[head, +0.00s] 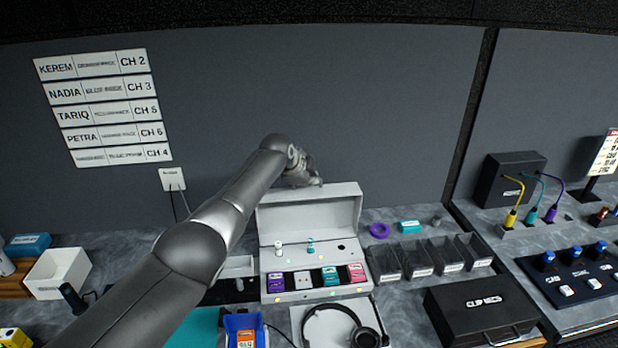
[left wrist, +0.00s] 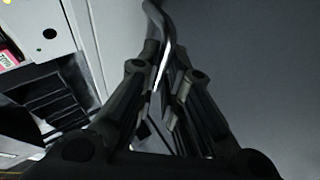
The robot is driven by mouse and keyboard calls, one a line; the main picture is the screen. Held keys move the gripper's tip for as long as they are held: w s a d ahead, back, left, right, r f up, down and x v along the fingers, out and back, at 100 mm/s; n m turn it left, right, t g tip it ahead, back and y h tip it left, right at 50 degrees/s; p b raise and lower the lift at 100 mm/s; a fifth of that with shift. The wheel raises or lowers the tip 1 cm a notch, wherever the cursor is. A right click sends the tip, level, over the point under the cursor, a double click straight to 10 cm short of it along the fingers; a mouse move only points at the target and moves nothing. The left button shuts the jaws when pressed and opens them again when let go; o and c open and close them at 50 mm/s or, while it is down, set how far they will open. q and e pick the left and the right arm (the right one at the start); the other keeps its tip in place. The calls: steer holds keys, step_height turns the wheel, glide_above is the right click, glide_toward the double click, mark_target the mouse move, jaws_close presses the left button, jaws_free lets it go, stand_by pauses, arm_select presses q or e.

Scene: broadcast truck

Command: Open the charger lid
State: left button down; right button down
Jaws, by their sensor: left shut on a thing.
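The charger (head: 310,281) is a pale grey box on the counter, with coloured packs in its front row and small items in the row behind. Its lid (head: 310,215) stands raised, nearly upright, at the back of the box. My left gripper (head: 305,175) is at the lid's top edge, partly hidden by its own arm. My right gripper is not in view.
Headphones (head: 362,337) lie on a pale pad in front of the charger. Dark open bins (head: 416,258) and a black case (head: 482,308) stand to its right. A purple ring (head: 379,230) lies behind the bins. The grey wall (head: 390,110) is close behind the lid.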

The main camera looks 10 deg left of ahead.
arm_select(q)
steer(key=c, duration=1.6)
jaws_free()
steer(key=shift+r, duration=0.35)
steer(key=shift+o, duration=0.2)
steer(key=shift+s+f, duration=0.1)
steer(key=shift+f, duration=0.1)
steer(key=v, duration=1.2)
